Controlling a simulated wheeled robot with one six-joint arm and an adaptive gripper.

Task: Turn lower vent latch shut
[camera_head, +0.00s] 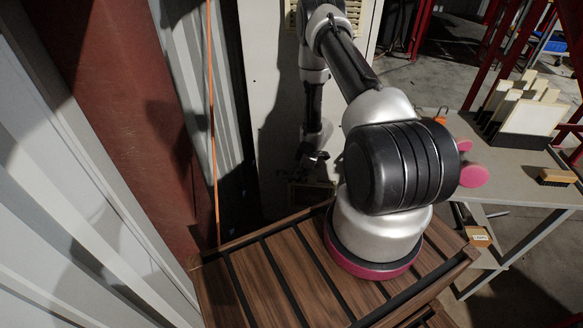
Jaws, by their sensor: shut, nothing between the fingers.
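A pale cabinet panel (272,92) stands behind my arm. Low on it is a small beige framed piece (318,194), which looks like the lower vent, partly in shadow and partly behind my arm's base. Its latch is too small and dark to make out. My gripper (312,160) hangs in front of the panel, just above the beige piece. It is dark and small in the picture, shut and empty. I cannot tell whether it touches anything.
A slatted vent (290,14) shows higher on the panel. A corrugated wall and an orange cable (212,120) run along the left. A grey table (500,165) on the right holds upright pale boards (528,118) and a brush (556,177). Red frames stand behind it.

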